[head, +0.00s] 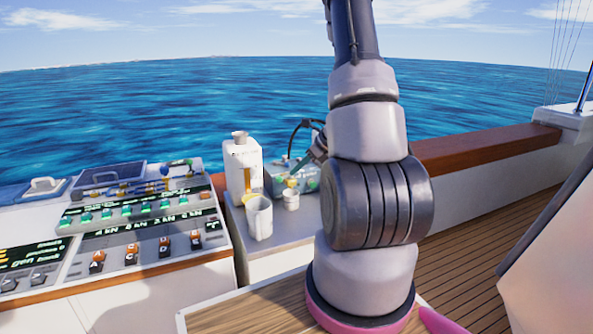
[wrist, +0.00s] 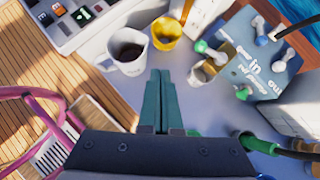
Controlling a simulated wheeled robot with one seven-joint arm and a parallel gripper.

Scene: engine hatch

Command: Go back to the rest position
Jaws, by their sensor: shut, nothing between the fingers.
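In the wrist view my gripper (wrist: 161,76) points over the grey counter with its two dark green fingers pressed together and nothing between them. A white jug (wrist: 128,68) with dark liquid is just left of the fingertips. A yellow cup (wrist: 166,30) is beyond them, and a small white cup (wrist: 202,74) is to their right. I cannot tell whether the fingers touch anything. In the head view my arm rises from its pink-ringed base, and its links hide part of the counter. My fingers are not clear there.
In the head view a white bottle (head: 243,165), the jug (head: 259,217) and a small yellow-topped container (head: 291,197) stand on the counter (head: 285,258). A blue-grey box with valves (wrist: 262,55) is right of my gripper. A switch console (head: 140,232) is at left. Open deck (head: 470,235) is at right.

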